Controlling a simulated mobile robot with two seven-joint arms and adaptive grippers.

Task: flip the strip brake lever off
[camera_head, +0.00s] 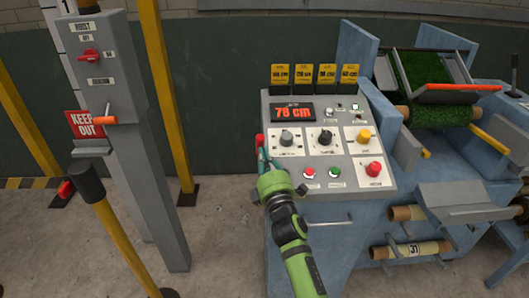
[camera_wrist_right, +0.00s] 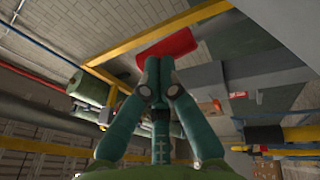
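A red handle (camera_head: 260,141) stands at the left edge of the grey control console (camera_head: 378,108). I take it for the strip brake lever, but no label on it can be read. My right gripper (camera_head: 263,162) is at the console's left edge, with its fingertips just below the handle. In the right wrist view the fingers (camera_wrist_right: 156,66) are closed together, and a red shape (camera_wrist_right: 168,49), seemingly the handle, lies just beyond their tips. I cannot tell whether they touch it. Nothing shows between the fingers. My left gripper is not in view.
The console has a "76 cm" display (camera_head: 293,112), knobs and push buttons, including a red mushroom button (camera_head: 374,169). A turf roll (camera_head: 442,112) lies on the blue machine at right. A grey hoist post (camera_head: 134,130) and yellow posts stand at left, with open floor between.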

